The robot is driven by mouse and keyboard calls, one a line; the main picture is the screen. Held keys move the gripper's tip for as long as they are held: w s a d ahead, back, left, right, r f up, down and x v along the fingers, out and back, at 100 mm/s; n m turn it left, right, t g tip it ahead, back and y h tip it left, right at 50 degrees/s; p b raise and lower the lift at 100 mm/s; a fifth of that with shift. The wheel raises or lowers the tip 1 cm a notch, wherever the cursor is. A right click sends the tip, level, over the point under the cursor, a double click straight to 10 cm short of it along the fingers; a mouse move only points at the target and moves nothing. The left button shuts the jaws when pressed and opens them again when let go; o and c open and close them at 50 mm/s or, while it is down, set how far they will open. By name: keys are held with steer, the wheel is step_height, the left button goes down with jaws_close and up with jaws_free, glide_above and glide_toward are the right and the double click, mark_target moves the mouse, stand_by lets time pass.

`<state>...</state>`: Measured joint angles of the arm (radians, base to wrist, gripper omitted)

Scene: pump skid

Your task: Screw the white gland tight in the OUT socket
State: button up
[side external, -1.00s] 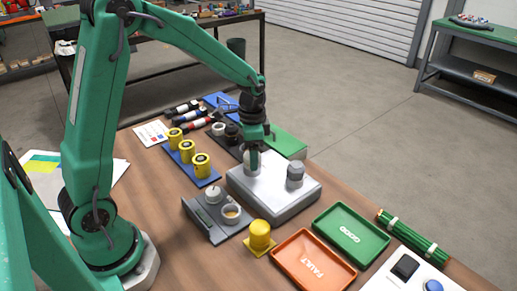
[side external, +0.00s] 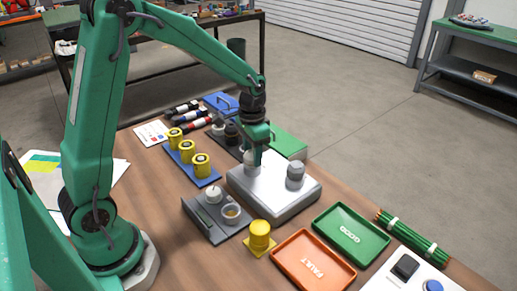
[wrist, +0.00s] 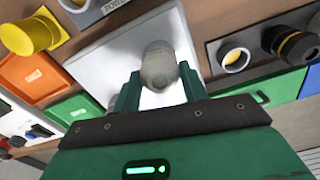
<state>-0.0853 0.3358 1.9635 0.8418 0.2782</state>
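The white gland (side external: 251,162) stands upright on the left part of the pale, grey-edged pump block (side external: 272,200). I cannot read a socket label. My gripper (side external: 258,150) is over the gland, pointing down. In the wrist view the gland looks grey-white (wrist: 158,68) and lies between my two green fingers (wrist: 158,82), one on each side. The gaps beside it look very narrow, and I cannot tell if the fingers touch it. The gland's seat and thread are hidden.
A grey boss (side external: 295,174) rises from the block's right part. A green box (side external: 289,143) stands behind. A grey fixture (side external: 210,222), a yellow part (side external: 260,236), an orange FAULT tray (side external: 284,259) and a green GOOD tray (side external: 335,247) are in front. Yellow cylinders (side external: 186,150) stand left.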

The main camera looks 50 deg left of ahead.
steer(key=c, duration=0.3)
steer(key=shift+c, duration=0.2)
steer(key=shift+m, duration=2.3)
steer(key=shift+m, duration=2.3)
